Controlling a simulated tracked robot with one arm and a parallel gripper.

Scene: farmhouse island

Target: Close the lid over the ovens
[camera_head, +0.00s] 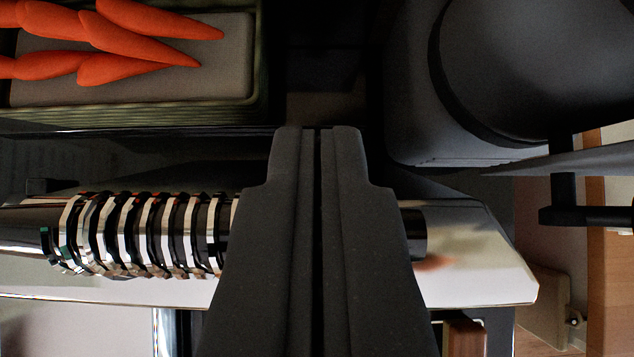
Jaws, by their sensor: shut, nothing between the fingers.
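My gripper (318,140) is shut and empty in the middle of the view, its fingers pointing up the picture. A shiny chrome coil handle (140,235) lies level across the view behind it, probably the lid's handle. The coil shows left of my gripper, and a dark end of the bar shows just right of it. My fingers hide the part between, and I cannot tell whether they touch it. A pale, glossy panel edge (480,260) runs behind the handle. The lid as a whole and its angle cannot be made out.
Orange carrots (130,35) lie in a green-rimmed tray (255,105) at the upper left. A large dark rounded object (540,65) fills the upper right, with a dark bar (590,216) below it. Wooden cabinetry (610,290) stands at the right edge.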

